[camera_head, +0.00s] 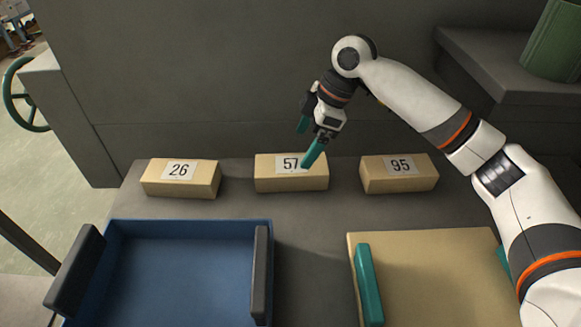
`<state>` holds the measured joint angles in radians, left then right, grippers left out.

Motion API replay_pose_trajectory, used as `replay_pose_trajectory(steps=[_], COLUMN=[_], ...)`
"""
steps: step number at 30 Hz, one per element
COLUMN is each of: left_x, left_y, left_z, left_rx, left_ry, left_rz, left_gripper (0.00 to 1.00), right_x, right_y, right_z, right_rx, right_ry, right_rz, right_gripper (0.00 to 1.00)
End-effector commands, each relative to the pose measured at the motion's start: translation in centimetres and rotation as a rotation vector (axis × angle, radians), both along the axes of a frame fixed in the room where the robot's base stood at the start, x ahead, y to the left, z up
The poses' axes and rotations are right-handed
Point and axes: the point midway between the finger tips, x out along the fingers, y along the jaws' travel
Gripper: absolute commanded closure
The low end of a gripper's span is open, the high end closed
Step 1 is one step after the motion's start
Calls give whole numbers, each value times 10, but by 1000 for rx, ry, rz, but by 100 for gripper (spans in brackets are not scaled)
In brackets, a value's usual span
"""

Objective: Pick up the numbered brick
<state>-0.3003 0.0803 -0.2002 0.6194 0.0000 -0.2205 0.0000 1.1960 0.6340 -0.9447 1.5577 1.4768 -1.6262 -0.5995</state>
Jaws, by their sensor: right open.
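Three tan bricks with white number labels lie in a row on the grey bench. The brick 26 (181,179) is on the left, the brick 57 (280,181) in the middle and the brick 95 (398,178) on the right. My right gripper (307,142) has teal fingers and is open. It is at the middle brick, with one finger in front of its label and the other further back to the left. I cannot tell whether it touches the brick. My left gripper does not show.
A blue tray (190,223) with dark handles stands front left. A tan tray or board (430,270) with teal handles is front right. A grey wall (220,80) rises behind the bricks. A green object (553,42) sits on a ledge at upper right.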

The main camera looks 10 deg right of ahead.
Motion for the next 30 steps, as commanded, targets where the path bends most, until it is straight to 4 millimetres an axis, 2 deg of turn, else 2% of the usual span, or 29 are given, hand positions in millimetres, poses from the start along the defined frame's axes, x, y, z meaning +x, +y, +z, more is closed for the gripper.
replay_pose_trajectory(steps=[3,11,19,28,30], left_x=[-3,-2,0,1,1], left_y=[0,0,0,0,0], left_z=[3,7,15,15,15], left_rx=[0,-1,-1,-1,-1], left_ry=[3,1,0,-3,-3], left_rz=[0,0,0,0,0], left_gripper=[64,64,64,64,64], right_x=[1,2,3,4,4], right_y=[7,16,31,33,33], right_z=[-17,-36,-71,-76,-76], right_rx=[0,0,1,0,0], right_ry=[2,2,2,0,-1], right_rz=[0,0,-1,-1,0], right_gripper=[6,6,6,6,18])
